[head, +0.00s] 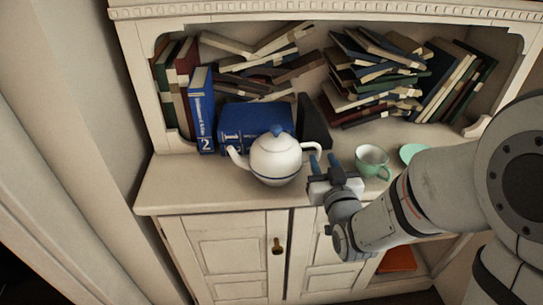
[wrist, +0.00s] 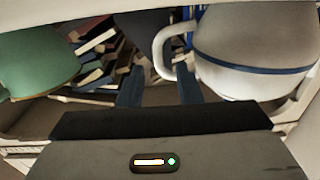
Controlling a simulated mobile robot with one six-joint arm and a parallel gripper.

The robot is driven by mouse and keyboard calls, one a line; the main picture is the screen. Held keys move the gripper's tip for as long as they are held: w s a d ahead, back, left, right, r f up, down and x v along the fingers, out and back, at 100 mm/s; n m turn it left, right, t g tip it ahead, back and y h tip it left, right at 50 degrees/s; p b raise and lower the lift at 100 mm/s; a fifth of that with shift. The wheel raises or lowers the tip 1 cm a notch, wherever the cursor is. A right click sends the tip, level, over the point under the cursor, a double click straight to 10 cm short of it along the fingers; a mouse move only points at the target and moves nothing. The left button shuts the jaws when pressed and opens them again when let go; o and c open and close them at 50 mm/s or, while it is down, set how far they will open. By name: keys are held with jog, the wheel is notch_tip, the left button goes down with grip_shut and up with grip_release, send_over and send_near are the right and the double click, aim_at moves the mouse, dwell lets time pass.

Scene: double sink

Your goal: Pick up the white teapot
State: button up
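The white teapot (head: 274,168), with a blue lid knob and blue band, stands upright on the cabinet top. Its spout points left and its loop handle points right. My gripper (head: 324,163) is just right of the handle, its two blue fingers apart with nothing held. In the wrist view the teapot body (wrist: 262,45) fills the upper right. The handle appears in line with the gap between my open fingers (wrist: 160,86). I cannot tell whether the fingertips reach around it.
A blue book (head: 252,122) lies behind the teapot, and blue volume 2 (head: 201,110) stands left. Books fill the shelf behind. The counter left of the teapot is clear.

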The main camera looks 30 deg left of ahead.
aim_at(320, 152)
jog(key=shift+p+x, duration=0.3)
jog(key=shift+x, duration=2.1)
jog(key=shift+f, duration=0.1)
jog(key=shift+c, duration=0.2)
grip_shut()
